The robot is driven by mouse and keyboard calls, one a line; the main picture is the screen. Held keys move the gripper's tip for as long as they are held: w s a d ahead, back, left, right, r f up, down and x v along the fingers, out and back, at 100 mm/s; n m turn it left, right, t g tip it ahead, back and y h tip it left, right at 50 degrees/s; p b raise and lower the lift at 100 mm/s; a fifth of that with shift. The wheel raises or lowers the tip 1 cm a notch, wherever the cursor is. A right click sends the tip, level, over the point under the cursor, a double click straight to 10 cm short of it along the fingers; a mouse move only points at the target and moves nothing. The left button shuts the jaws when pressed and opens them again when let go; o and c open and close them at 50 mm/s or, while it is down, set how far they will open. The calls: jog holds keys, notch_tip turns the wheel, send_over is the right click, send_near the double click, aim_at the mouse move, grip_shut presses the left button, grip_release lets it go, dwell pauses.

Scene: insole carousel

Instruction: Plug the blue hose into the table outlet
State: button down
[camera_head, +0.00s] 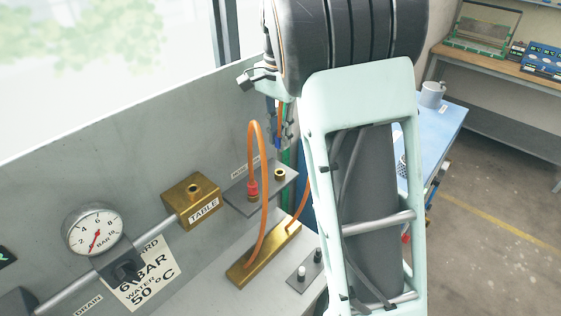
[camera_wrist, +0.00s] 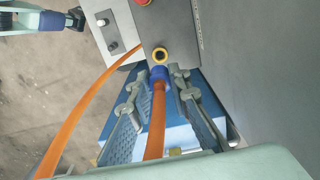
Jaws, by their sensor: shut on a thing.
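The blue-collared end of an orange hose, the blue hose plug (camera_wrist: 159,75), is between the fingertips of my gripper (camera_wrist: 158,84) in the wrist view, with its hose running back toward the camera. My gripper is shut on it. The plug is close to a brass-ringed socket (camera_wrist: 160,56) on a grey plate; I cannot tell if they touch. In the head view this socket (camera_head: 279,174) looks empty. The table outlet is a brass block (camera_head: 193,203) labelled TABLE, with an open port on top, left of the plate. My arm hides most of the gripper in the head view.
A red-collared hose end (camera_head: 252,188) stands in the plate (camera_head: 247,204) beside the socket, its orange hose looping upward. A brass manifold (camera_head: 262,256) lies below. A pressure gauge (camera_head: 94,229) is at left. A blue-topped table (camera_head: 444,125) stands at right.

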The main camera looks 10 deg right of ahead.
jog(key=shift+r+p, duration=1.15)
jog(key=shift+r, duration=1.1)
